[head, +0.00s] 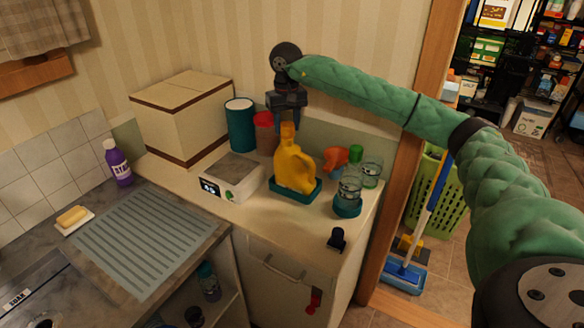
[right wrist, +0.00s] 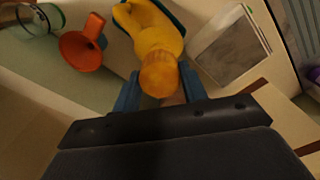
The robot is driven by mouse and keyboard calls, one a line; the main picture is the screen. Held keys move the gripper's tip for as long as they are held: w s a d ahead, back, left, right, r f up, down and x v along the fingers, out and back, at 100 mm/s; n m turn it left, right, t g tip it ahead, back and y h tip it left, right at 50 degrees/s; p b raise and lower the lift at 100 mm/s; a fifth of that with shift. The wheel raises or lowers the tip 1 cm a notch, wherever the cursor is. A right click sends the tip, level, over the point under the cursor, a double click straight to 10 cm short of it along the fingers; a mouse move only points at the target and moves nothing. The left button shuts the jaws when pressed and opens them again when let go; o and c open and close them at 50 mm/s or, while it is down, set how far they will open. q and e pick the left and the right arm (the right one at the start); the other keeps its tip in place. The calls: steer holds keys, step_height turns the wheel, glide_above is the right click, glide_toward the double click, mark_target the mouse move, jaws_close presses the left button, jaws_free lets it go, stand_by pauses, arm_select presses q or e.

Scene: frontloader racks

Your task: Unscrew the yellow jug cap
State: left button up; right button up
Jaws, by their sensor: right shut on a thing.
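The yellow jug (head: 293,167) stands upright in a teal tray (head: 296,195) on the counter. Its orange-yellow cap (head: 287,131) is at the top of the neck. My right gripper (head: 286,124) points straight down over the jug, with its fingers at the cap. In the right wrist view the blue fingers (right wrist: 158,95) are on either side of the cap (right wrist: 160,78), shut on it. The cap still sits at the jug (right wrist: 150,25); whether its thread is loose cannot be seen. My left gripper is not in view.
A white box (head: 232,190) stands left of the jug, with a teal canister (head: 240,125) and a red-lidded jar (head: 265,120) behind. Right are an orange funnel (head: 335,158), also in the right wrist view (right wrist: 84,45), and glass jars (head: 350,188). The front counter is mostly clear.

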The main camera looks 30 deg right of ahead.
mark_target(287, 124)
steer(key=shift+r+p, duration=0.3)
steer(key=shift+r, duration=1.4)
